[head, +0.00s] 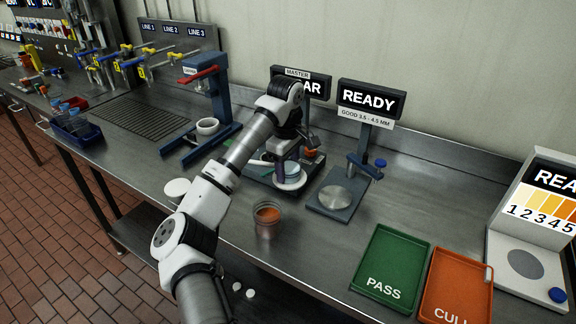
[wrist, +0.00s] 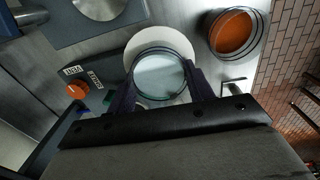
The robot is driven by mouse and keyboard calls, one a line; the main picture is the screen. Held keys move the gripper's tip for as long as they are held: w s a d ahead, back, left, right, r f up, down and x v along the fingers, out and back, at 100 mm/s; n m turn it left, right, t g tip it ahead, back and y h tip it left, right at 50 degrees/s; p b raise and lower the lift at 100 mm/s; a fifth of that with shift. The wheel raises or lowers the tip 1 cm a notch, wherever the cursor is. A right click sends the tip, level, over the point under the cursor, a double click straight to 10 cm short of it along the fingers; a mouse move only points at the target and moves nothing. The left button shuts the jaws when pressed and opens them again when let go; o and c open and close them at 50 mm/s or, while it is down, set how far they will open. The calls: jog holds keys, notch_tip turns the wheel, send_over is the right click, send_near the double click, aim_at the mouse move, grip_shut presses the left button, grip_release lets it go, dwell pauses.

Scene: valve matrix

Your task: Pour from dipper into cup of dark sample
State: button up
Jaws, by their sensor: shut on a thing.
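My gripper (wrist: 161,84) has its two dark fingers closed on opposite sides of a clear round vessel (wrist: 158,73) with pale contents. The vessel also shows in the head view (head: 291,170), below my wrist and over a white disc (wrist: 172,32). I cannot tell whether it touches the disc, or whether it is the dipper. A clear cup with orange-brown contents (head: 267,214) stands upright on the bench, nearer the front edge. That cup also shows at the upper right of the wrist view (wrist: 232,32), apart from my gripper.
A READY gauge stand (head: 340,192) stands right of my gripper. Green PASS (head: 392,262) and orange CULL (head: 458,285) trays lie farther right. A blue stand (head: 215,110) is at left. A white round piece (head: 177,188) lies near the front edge. Bare bench surrounds the orange-brown cup.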

jog(key=shift+s+a+r+t+h, duration=0.2)
jog(key=shift+s+a+t+h, duration=0.15)
jog(key=shift+s+t, duration=0.1)
jog(key=shift+s+a+r+t+h, duration=0.15)
jog(key=shift+s+a+t+h, duration=0.2)
jog(key=shift+s+t, duration=0.1)
dwell(2.9)
jog(key=shift+s+a+r+t+h+b, duration=0.25)
jog(key=shift+s+a+t+h+b, duration=0.5)
jog(key=shift+b, duration=0.7)
dwell(2.9)
